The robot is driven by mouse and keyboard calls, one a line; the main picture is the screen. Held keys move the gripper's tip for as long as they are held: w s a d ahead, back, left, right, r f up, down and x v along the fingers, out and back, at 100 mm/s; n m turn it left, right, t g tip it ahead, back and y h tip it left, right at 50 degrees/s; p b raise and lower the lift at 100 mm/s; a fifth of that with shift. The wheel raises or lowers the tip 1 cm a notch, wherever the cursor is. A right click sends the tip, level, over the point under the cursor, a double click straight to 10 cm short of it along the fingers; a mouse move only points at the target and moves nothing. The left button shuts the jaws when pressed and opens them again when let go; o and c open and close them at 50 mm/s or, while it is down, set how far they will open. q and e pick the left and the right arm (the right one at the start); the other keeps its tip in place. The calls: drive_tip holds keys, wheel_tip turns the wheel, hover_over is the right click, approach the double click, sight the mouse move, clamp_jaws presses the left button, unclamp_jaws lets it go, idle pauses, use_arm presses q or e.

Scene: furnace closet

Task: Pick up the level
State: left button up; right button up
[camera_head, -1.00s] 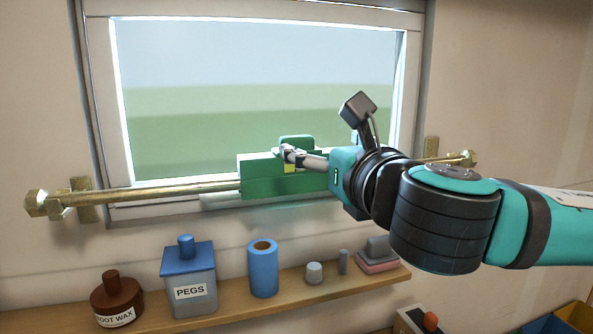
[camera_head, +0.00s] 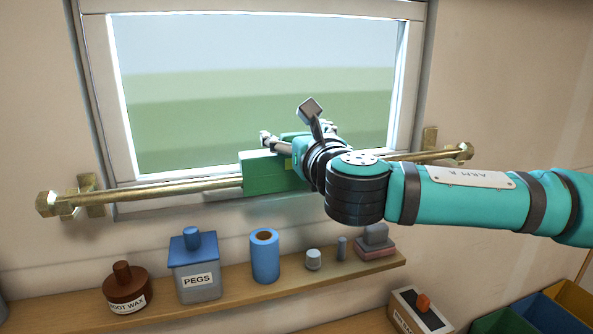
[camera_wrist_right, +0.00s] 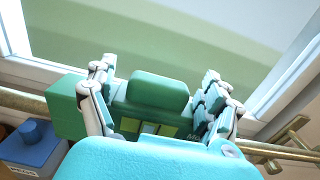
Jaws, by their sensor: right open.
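In the right wrist view the level (camera_wrist_right: 160,88) shows a raised green block on top and yellow-green vial windows. My right gripper (camera_head: 298,135) is open at the level. In the right wrist view its fingers stand apart, one set on each side of the raised block. I cannot tell whether they touch the level. My left gripper is not in view.
The brass rod (camera_head: 150,193) runs across below the window on wall brackets. A shelf (camera_head: 245,283) beneath holds a brown boot wax jar (camera_head: 126,288), a PEGS jar (camera_head: 197,265), a blue roll (camera_head: 265,258) and small items. Coloured bins (camera_head: 540,310) are at lower right.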

drive_tip(key=shift+c, duration=0.3)
drive_tip(key=shift+s+d, duration=0.1)
drive_tip(key=shift+c, duration=1)
drive_tip(key=c, duration=1.4)
drive_tip(key=shift+r, duration=0.1)
clamp_jaws()
